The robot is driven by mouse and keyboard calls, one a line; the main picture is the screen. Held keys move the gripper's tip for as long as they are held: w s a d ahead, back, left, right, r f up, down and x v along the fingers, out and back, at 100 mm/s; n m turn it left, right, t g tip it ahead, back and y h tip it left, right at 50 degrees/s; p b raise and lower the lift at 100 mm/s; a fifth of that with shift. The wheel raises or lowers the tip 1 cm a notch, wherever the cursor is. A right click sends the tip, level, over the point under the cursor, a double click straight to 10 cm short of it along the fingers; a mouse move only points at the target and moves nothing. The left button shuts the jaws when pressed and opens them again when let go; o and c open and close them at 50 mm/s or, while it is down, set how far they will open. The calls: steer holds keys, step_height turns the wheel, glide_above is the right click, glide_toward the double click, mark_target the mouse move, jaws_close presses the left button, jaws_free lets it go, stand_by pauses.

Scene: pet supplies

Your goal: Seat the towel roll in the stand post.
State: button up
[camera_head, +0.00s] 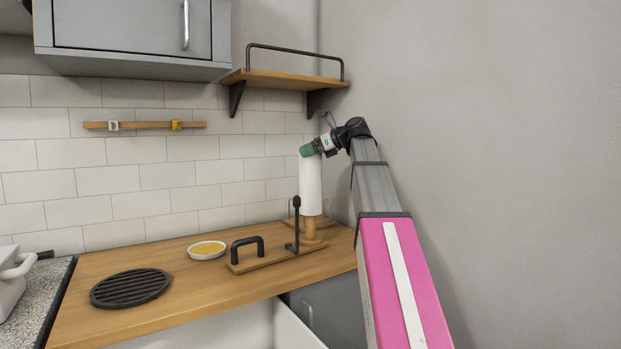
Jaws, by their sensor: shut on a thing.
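The white towel roll (310,188) stands upright at the right end of the counter. My gripper (307,151), with green fingers, is shut on its top end. The wooden stand post (309,229) shows directly below the roll's lower end, in line with it. I cannot tell whether the roll is around the post's top or just above or in front of it.
A shallow white dish with yellow contents (207,250) and a round black trivet (131,288) lie on the wooden counter (190,297). A wall shelf (284,79) with a black rail hangs above the roll. A grey wall (470,120) stands close on the right.

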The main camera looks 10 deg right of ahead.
mark_target(311, 176)
step_height(311, 176, down, 9)
steer(key=shift+f, duration=0.1)
stand_by(0.4)
steer(key=o, duration=1.1)
steer(key=shift+c, duration=0.2)
steer(key=v, duration=1.2)
